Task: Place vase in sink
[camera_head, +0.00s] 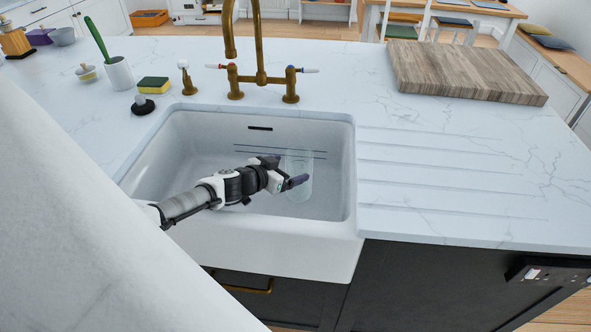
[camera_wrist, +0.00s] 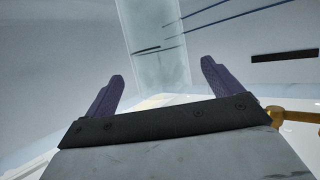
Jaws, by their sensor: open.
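The vase is a clear, pale green glass cylinder (camera_head: 300,165) inside the white sink (camera_head: 340,262), right of the basin's middle. Its base is low in the basin; I cannot tell for certain that it rests on the floor. My gripper (camera_head: 298,182) reaches into the sink from the left, with its purple fingers at the vase. In the wrist view, my gripper (camera_wrist: 162,71) is open with nothing clamped, and the vase (camera_wrist: 152,35) shows beyond and between the two fingertips. Whether a finger touches the glass is unclear.
A brass tap (camera_head: 260,78) stands behind the sink. A yellow-green sponge (camera_head: 154,85) and a white cup with a green brush (camera_head: 119,73) are at the back left. A wooden board (camera_head: 465,72) lies at the right. The grooved drainboard (camera_head: 440,180) is clear.

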